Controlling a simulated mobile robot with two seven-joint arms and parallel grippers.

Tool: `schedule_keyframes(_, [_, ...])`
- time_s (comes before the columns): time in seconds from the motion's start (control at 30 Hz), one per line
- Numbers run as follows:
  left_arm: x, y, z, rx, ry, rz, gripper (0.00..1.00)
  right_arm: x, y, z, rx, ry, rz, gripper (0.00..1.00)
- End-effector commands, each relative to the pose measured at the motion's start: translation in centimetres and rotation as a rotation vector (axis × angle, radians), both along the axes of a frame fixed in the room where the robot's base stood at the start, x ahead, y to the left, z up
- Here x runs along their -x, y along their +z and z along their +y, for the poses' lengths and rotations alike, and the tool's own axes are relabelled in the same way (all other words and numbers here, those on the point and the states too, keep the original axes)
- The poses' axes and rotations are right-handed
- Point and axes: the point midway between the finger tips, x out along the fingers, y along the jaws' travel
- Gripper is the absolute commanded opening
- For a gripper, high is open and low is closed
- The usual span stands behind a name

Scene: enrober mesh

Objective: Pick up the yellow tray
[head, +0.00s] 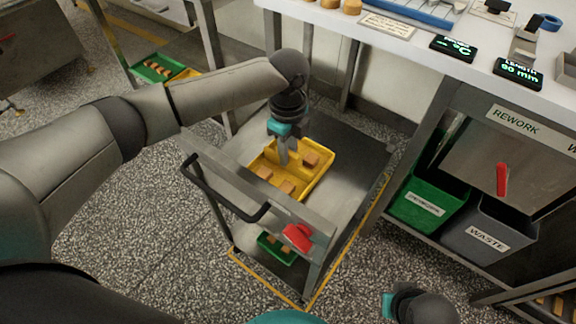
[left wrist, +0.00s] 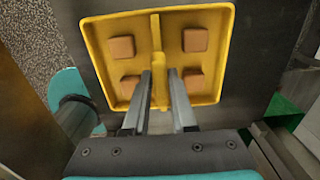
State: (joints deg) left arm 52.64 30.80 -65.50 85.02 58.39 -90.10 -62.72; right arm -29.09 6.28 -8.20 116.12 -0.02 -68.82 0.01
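My left gripper (head: 287,158) points down over the tray's middle. In the left wrist view its two fingers (left wrist: 159,78) stand apart, one on each side of the divider, with a gap between them. Contact with the divider cannot be made out. My right gripper (head: 390,305) shows only partly at the bottom edge; its fingers are hidden.
The cart has a black handle (head: 225,200) and a red part (head: 298,237) on its near side. A green tray (head: 275,248) shows below. A white counter (head: 400,28) stands behind. Green (head: 425,205) and grey waste (head: 487,235) bins stand at the right.

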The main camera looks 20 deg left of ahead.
Motion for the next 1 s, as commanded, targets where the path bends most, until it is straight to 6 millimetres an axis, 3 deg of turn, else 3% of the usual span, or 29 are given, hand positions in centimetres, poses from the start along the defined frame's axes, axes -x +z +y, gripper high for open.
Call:
schedule_keyframes(0.2, [0.00,0.00,-0.01,0.000,0.000,0.000,0.00,0.01,-0.01,0.03,0.000,0.000,0.000,0.00])
schedule_keyframes(1.0, [0.01,0.01,0.00,0.000,0.000,0.000,0.00,0.02,-0.06,0.03,-0.001,0.000,0.000,0.00])
